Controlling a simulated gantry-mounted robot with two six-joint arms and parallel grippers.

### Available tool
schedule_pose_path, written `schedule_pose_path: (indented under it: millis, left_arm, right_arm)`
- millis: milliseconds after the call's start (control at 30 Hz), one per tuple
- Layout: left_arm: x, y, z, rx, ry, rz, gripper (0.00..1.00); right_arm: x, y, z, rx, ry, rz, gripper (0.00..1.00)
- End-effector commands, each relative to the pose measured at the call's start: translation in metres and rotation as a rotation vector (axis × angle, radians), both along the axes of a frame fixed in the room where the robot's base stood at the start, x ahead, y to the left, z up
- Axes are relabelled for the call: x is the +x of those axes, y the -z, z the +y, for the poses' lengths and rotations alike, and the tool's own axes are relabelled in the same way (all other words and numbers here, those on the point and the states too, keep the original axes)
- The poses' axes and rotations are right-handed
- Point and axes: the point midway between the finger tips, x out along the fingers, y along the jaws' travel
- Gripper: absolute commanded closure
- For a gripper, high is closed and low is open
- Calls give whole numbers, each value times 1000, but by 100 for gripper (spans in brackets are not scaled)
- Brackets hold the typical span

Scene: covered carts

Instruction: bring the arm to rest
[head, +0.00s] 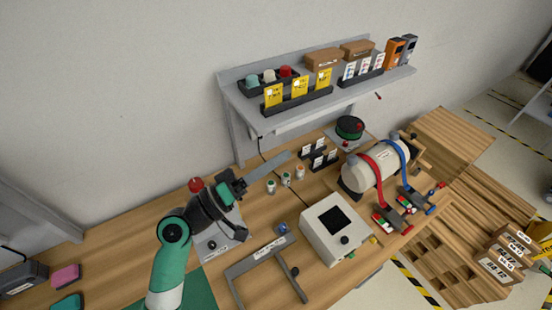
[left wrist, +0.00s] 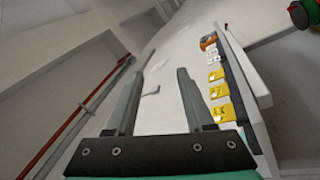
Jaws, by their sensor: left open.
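My left gripper (head: 268,168) is raised over the wooden workbench (head: 110,255) in the head view, its grey fingers pointing right toward the shelf. In the left wrist view the two fingers of my left gripper (left wrist: 161,76) stand apart with nothing between them, so it is open and empty. My green and black left arm comes up from the bottom of the head view. My right gripper is not seen in either view.
A shelf (head: 250,115) with bins and yellow cards stands behind the bench. A white box with a dark screen (head: 320,245), a grey frame (head: 245,265) and a white tank (head: 375,168) with red and blue straps stand to the right. Small jars (head: 286,179) stand near the gripper.

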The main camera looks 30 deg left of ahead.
Motion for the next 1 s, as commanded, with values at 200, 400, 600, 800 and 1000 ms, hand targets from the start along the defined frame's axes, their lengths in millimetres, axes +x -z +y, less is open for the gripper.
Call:
schedule_pose_path:
  millis: [200,400,600,800,1000]
  left_arm:
    - [0,0,0,-1,0,0,47]
    - [3,-22,-24,12,50,-44,47]
    - [-13,-154,-88,225,35,-365,47]
    - [-63,-284,-89,524,-379,-715,47]
    - [-96,-324,-20,752,-906,-728,47]
  right_arm:
    - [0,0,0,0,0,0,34]
    - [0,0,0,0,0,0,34]
    - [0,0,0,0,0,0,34]
    - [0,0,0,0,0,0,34]
    - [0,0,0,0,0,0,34]
